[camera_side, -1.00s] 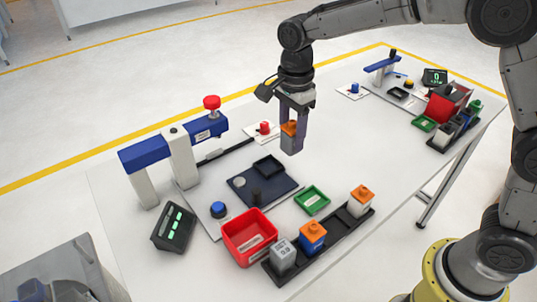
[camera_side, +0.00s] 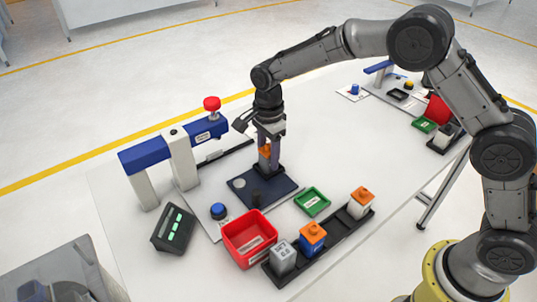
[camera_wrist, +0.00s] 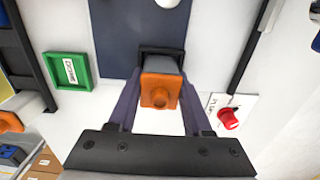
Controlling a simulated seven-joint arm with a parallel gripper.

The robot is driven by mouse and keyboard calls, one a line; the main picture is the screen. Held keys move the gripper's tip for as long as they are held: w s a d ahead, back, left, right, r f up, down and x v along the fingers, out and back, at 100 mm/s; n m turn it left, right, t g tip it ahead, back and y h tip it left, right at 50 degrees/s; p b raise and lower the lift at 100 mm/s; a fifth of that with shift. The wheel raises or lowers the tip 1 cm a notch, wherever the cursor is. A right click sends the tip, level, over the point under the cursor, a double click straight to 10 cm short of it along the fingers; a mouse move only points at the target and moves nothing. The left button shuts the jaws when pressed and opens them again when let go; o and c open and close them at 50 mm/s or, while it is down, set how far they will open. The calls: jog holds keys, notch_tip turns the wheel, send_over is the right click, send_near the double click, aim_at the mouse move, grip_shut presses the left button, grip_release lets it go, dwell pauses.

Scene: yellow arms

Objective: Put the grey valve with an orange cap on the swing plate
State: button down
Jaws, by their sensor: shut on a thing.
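The grey valve with an orange cap is between the fingers of my gripper (camera_side: 269,168), which is shut on it. Its orange cap (camera_side: 265,151) shows in the side view, and the cap (camera_wrist: 160,91) faces the camera in the wrist view. The dark blue swing plate (camera_side: 283,188) lies on the white table, with a black square nest (camera_wrist: 163,52) at its far edge. The valve's grey body (camera_wrist: 165,65) is upright at this nest. The fingers hide its lower end, so I cannot tell whether it is fully seated.
A blue-topped clamp arch with a red knob (camera_side: 212,103) stands at the left. Near the plate are a blue button (camera_side: 218,210), a red bin (camera_side: 230,232), a green tray (camera_side: 323,202) and a black rack (camera_side: 338,236) with several valves. A red button (camera_wrist: 230,118) is beside my gripper.

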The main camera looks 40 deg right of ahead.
jog(key=shift+f, duration=0.15)
jog(key=shift+c, duration=1.6)
grip_release()
